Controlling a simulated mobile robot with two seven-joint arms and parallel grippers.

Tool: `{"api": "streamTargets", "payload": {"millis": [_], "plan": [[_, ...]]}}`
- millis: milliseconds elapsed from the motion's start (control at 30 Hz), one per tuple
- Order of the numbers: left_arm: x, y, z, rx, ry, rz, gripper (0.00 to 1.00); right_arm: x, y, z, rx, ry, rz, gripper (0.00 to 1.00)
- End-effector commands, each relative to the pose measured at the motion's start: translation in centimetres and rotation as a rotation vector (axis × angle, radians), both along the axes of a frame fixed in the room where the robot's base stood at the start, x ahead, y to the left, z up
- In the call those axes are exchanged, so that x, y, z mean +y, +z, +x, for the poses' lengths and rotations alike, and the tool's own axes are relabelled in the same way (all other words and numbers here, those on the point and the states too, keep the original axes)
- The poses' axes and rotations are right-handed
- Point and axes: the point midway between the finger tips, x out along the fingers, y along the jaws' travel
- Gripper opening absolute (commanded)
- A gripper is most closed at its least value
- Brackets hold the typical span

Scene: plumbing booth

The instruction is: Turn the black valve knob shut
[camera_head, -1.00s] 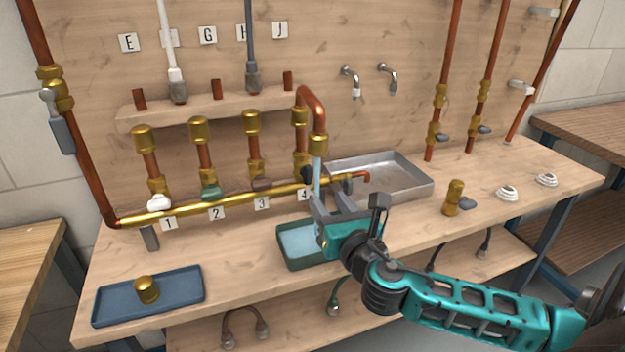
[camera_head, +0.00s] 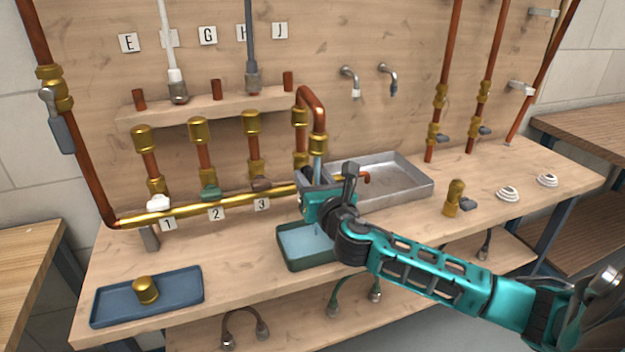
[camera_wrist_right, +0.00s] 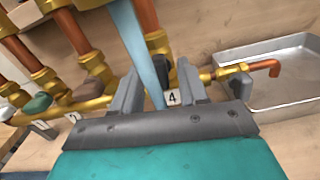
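The black valve knob (camera_wrist_right: 161,68) is at the branch by label 4 on the brass manifold (camera_head: 240,204). Blue water (camera_wrist_right: 138,45) runs down in front of the knob from the bent copper pipe (camera_head: 314,105). My left gripper is not in view.
White (camera_head: 158,202), green (camera_head: 211,192) and brown (camera_head: 261,184) knobs sit along the manifold to the left. A green-rimmed water tray (camera_head: 290,262) is below my gripper. A metal sink tray (camera_head: 405,190) and a grey valve handle (camera_wrist_right: 240,86) are to the right.

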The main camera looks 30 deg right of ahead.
Motion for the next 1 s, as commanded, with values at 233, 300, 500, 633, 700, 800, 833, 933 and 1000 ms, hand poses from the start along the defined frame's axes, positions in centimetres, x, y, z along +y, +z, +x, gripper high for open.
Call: {"api": "streamTargets", "payload": {"millis": [233,300,500,633,700,800,833,933,1000], "plan": [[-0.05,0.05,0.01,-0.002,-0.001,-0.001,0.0,0.01,0.0,-0.03,0.0,0.0,0.0,0.19],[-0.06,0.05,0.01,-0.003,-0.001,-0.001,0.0,0.01,0.01,-0.03,0.0,0.0,0.0,0.12],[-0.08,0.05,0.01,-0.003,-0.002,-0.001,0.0,0.01,0.01,-0.03,0.0,0.0,0.0,0.0],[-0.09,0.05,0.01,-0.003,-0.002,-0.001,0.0,0.0,0.01,-0.03,0.0,0.0,0.001,0.0],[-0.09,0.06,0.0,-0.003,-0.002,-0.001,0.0,0.0,0.01,-0.04,-0.001,0.0,0.005,0.0],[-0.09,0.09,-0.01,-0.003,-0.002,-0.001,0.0,0.01,0.01,-0.04,-0.005,0.0,0.021,0.0],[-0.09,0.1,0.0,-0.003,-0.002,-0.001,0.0,0.0,0.02,-0.03,-0.007,0.0,0.03,0.0],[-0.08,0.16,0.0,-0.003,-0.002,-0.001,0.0,-0.01,0.05,-0.03,-0.017,0.0,0.068,0.0],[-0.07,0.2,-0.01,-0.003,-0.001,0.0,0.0,-0.03,0.06,-0.04,-0.026,0.0,0.105,0.0]]}}
